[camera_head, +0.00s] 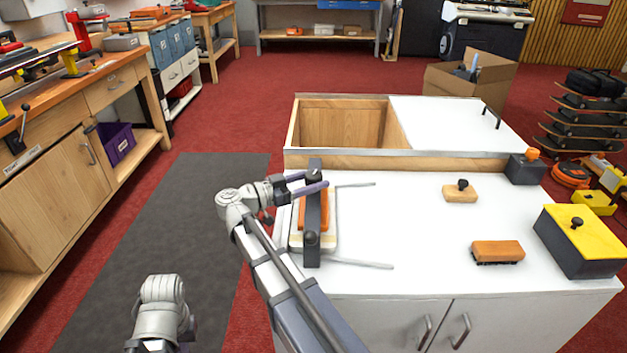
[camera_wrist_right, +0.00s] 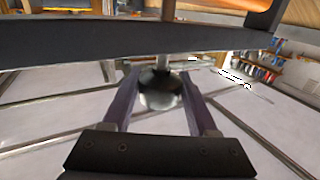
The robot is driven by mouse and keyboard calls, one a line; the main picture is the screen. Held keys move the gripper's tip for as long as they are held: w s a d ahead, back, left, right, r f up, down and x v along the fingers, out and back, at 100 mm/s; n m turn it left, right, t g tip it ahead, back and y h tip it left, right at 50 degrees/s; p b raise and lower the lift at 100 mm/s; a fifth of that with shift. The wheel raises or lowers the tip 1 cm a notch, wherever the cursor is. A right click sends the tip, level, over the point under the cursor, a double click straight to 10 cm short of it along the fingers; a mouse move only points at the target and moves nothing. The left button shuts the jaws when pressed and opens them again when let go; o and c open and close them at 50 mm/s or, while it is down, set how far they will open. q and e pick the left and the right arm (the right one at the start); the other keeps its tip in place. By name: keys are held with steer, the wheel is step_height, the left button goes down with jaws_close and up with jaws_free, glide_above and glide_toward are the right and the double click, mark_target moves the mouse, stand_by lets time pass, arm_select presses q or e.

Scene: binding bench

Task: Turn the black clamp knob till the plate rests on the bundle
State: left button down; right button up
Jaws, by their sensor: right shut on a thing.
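The clamp's dark bar (camera_head: 313,222) runs front to back over an orange piece (camera_head: 303,215) on a cream base at the bench's left edge. I cannot tell the plate from the bundle, or whether a gap lies between them. My right gripper (camera_head: 326,184) reaches in from the left, its purple fingers at the far part of the bar. In the right wrist view the fingers (camera_wrist_right: 158,90) are shut on the sides of a rounded black knob (camera_wrist_right: 160,92), close to the dark bar (camera_wrist_right: 110,43). My left gripper is out of view; only a left arm link shows.
On the white bench top (camera_head: 420,215) stand a wooden block with a black knob (camera_head: 460,192), an orange brush (camera_head: 497,251), a yellow-lidded black box (camera_head: 580,240) and a dark block with an orange top (camera_head: 526,168). Thin grey rods lie right of the clamp. An open wooden bin (camera_head: 340,125) is behind.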

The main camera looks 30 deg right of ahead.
steer(key=m+g, duration=0.2)
steer(key=g, duration=0.1)
steer(key=shift+w, duration=0.35)
steer(key=shift+s+r+m+g+y, duration=0.1)
steer(key=shift+s+m+g+y, duration=0.2)
steer(key=shift+m+g+y, duration=0.65)
steer(key=shift+g+h, duration=0.25)
steer(key=shift+h, duration=0.1)
steer(key=o, duration=1.4)
steer(key=shift+c, duration=0.2)
